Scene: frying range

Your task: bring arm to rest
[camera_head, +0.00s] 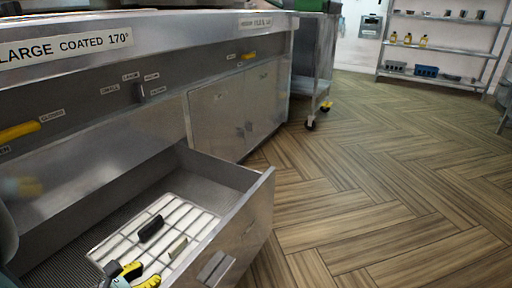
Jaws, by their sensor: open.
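My gripper (148,273), black with yellow fingers, shows at the bottom edge, over the near end of an open drawer. Its two fingers are apart, and I see nothing held between them. Most of the gripper is cut off by the frame. The metal drawer (258,205) is pulled out from under the frying range (70,75). A dark block (151,228) and a smaller pale piece (178,247) are on or just above the rack. I cannot tell whether the gripper touches the rack.
The drawer front with its handle (214,267) juts into the aisle. A yellow lever (19,131) sticks out on the range front at left. A wheeled metal cart (314,60) stands beyond the range, and shelves (440,45) stand at the back. The wooden floor (390,180) at right is clear.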

